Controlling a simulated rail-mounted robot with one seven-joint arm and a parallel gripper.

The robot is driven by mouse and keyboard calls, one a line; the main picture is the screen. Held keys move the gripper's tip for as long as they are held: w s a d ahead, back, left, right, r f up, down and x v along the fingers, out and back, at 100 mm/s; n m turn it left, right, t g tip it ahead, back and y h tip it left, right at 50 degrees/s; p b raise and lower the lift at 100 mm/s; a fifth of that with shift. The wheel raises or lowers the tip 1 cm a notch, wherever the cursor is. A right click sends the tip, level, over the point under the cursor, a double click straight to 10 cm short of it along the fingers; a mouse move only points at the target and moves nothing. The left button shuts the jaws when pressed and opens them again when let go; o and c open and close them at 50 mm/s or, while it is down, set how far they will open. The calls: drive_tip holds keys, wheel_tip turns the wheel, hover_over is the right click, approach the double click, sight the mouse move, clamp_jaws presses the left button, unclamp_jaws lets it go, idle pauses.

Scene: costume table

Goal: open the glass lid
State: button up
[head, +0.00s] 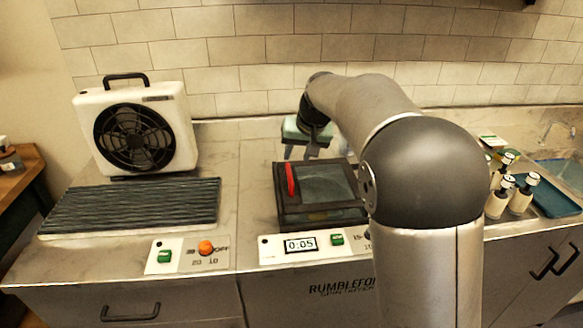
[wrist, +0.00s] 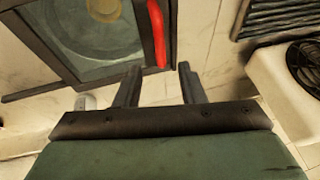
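The glass lid (head: 332,182) is a dark-framed pane lying shut on a black box set into the counter, left of my arm in the head view. It has a red handle (head: 291,181) along its left side. In the wrist view the glass lid (wrist: 98,42) fills the upper left, with a round shape under the glass, and the red handle (wrist: 157,32) stands at its right edge. My gripper (wrist: 158,72) is open and empty, its two dark fingers pointing at the handle's near end, apart from it. In the head view my gripper is behind the box.
A ridged dark plate (head: 133,206) and a white box fan (head: 136,128) stand to the left. A panel with a timer (head: 300,244) lies in front of the box. Pump bottles (head: 511,196) and a blue tray (head: 548,196) are at the right. The tiled wall is close behind.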

sight(290, 172)
drive_tip(key=x, duration=0.7)
drive_tip(key=shift+w+f+p, duration=0.15)
drive_tip(key=shift+f+p, duration=0.15)
clamp_jaws()
